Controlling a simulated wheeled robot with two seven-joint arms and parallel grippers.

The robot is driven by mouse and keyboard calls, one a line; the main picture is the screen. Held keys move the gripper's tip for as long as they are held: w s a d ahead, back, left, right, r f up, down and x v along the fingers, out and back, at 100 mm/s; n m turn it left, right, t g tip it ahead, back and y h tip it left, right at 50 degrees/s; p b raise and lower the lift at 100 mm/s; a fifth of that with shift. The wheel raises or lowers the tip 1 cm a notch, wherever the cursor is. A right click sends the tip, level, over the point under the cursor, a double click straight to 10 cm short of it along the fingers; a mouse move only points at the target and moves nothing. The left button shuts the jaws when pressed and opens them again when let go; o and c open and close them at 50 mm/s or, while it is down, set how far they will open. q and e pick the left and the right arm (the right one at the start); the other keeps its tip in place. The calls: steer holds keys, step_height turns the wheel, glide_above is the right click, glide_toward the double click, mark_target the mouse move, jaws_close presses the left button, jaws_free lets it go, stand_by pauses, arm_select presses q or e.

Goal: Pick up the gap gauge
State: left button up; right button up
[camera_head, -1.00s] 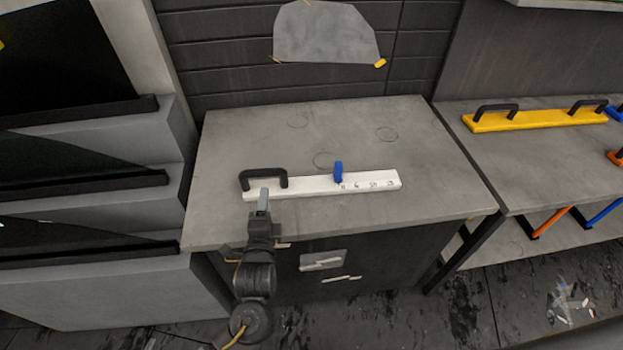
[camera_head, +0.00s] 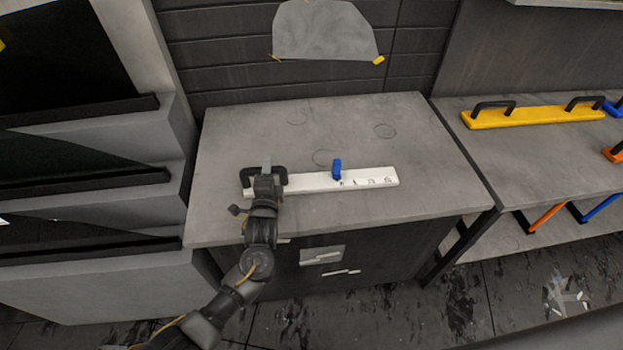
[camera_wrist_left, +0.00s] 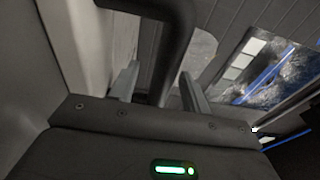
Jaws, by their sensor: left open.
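The gap gauge (camera_head: 315,182) is a long white bar lying on the grey workbench, with a black handle at its left end, a blue slider (camera_head: 337,169) near its middle and dark marks to the right. My left gripper (camera_head: 267,163) is at the black handle and covers part of it. In the left wrist view the black handle (camera_wrist_left: 172,50) passes between the two pale fingers of my left gripper (camera_wrist_left: 158,85), which are apart. I cannot tell whether either finger touches it. My right gripper is in neither view.
The grey workbench top (camera_head: 420,130) is otherwise clear. Stepped racks with dark panels (camera_head: 80,178) stand at the left. At the right, a bench (camera_head: 540,150) holds a yellow bar (camera_head: 540,117) with black handles, and coloured tools sit below it.

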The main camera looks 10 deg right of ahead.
arm_select(q)
jaws_close()
stand_by(0.3)
stand_by(1.1)
steer(key=shift+r, duration=0.1)
